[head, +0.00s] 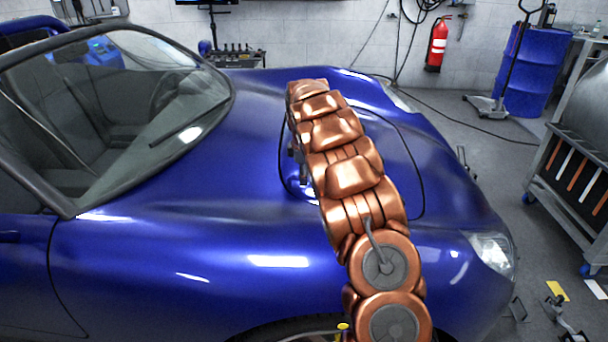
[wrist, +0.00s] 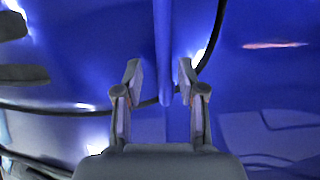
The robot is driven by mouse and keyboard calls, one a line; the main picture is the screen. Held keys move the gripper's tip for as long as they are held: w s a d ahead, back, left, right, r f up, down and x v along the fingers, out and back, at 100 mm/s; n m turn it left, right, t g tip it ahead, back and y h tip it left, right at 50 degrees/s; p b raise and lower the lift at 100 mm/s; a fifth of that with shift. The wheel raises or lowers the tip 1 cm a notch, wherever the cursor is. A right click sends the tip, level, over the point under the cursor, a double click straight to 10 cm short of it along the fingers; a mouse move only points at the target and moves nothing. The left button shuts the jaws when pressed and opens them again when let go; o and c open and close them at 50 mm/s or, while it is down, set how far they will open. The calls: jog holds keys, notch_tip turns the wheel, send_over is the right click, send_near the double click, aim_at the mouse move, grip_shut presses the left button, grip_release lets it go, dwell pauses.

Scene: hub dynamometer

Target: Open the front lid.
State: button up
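The front lid (head: 392,165) is the blue panel on the nose of the blue car (head: 190,250), outlined by a dark curved seam. It looks down, level with the bodywork. My arm lies across it and hides much of it. My gripper is mostly hidden behind the arm in the head view. In the wrist view my gripper (wrist: 159,75) is open, its two grey fingers apart over blue bodywork. A narrow blue bar or ridge (wrist: 163,45) runs between the fingers, with gaps on both sides. I cannot tell whether it belongs to the lid. A dark seam crosses near the fingertips.
The windscreen (head: 130,95) is left of the lid. A headlight (head: 492,252) is at the lower right. A grey cart (head: 570,165) stands on the right, with a blue drum (head: 535,70) and a red extinguisher (head: 437,45) behind. Floor shows between car and cart.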

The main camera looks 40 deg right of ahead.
jog(key=c, duration=0.7)
jog(key=shift+r, duration=0.15)
grip_shut()
